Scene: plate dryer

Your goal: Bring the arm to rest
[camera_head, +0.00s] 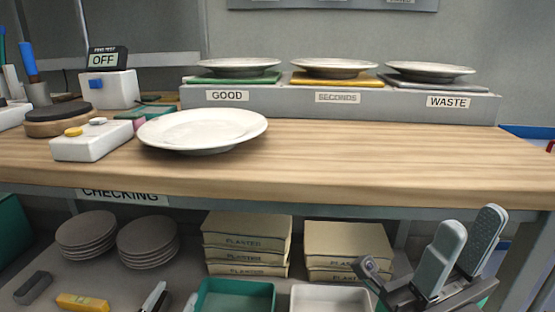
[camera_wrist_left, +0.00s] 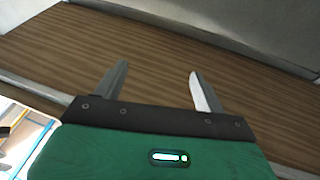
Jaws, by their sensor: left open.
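My left gripper (camera_head: 173,297) barely shows at the bottom edge of the head view, where only its fingertips rise into the picture. In the left wrist view the left gripper (camera_wrist_left: 158,68) has its two fingers wide apart with nothing between them, in front of bare brown wood (camera_wrist_left: 150,40). My right gripper (camera_head: 466,238) is at the lower right of the head view, in front of the workbench. Its grey fingers point up, apart and empty. The workbench (camera_head: 390,160) has a large white plate (camera_head: 203,128) lying on its left part, clear of both grippers.
A grey rack (camera_head: 275,99) at the back bears plates over GOOD, SECONDS and WASTE labels. A white OFF box (camera_head: 108,90) stands at left. The bench's right part is clear.

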